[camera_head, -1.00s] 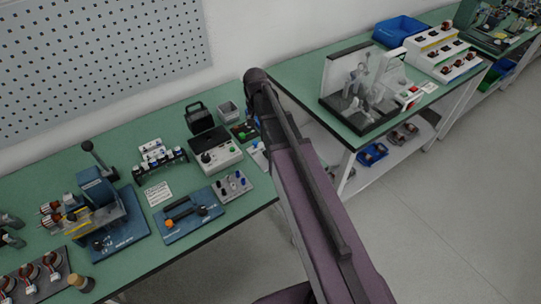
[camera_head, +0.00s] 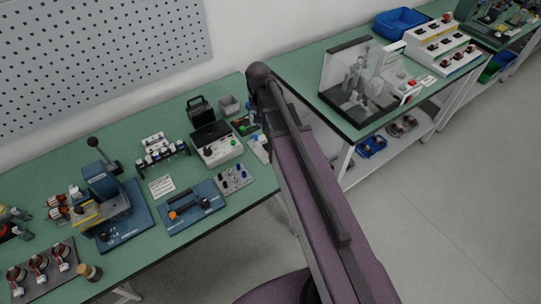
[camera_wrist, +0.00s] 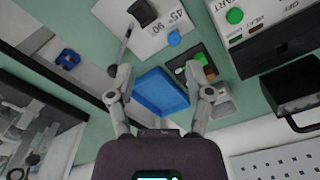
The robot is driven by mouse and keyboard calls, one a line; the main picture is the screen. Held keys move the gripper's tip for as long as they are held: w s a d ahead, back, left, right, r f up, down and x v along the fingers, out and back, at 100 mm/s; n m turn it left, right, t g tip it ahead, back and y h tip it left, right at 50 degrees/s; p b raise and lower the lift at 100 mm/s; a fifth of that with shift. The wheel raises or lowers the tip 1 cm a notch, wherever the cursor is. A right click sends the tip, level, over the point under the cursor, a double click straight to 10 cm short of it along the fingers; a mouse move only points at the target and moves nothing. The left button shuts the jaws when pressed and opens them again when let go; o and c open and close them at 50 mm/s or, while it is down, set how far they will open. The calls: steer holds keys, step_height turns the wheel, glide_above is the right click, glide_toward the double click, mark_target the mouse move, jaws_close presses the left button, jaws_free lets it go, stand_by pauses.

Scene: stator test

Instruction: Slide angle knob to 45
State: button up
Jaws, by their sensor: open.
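A white angle plate (camera_wrist: 168,22) with printed 45° and 90° marks is at the top of the wrist view. A black knob (camera_wrist: 143,12) sits at the plate's left part, with a thin dark rod below it. A round blue button or knob (camera_wrist: 174,38) is near the marks. My gripper (camera_wrist: 155,72) is open, its fingers spread below the plate in the picture, with nothing between the tips. In the head view, a white plate (camera_head: 260,149) shows partly behind my arm, which hides my gripper there.
A blue tray (camera_wrist: 162,93) lies beyond the fingers. A small panel with green and orange parts (camera_wrist: 203,65) and a control box with a green button (camera_wrist: 235,16) are to the right. A black-handled item (camera_wrist: 292,95) is further right. The bench edge runs along the left.

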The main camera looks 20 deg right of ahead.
steer(key=s+f+n+b, duration=0.3)
steer(key=s+f+b, duration=0.1)
steer(key=s, duration=0.8)
steer(key=shift+f, duration=0.4)
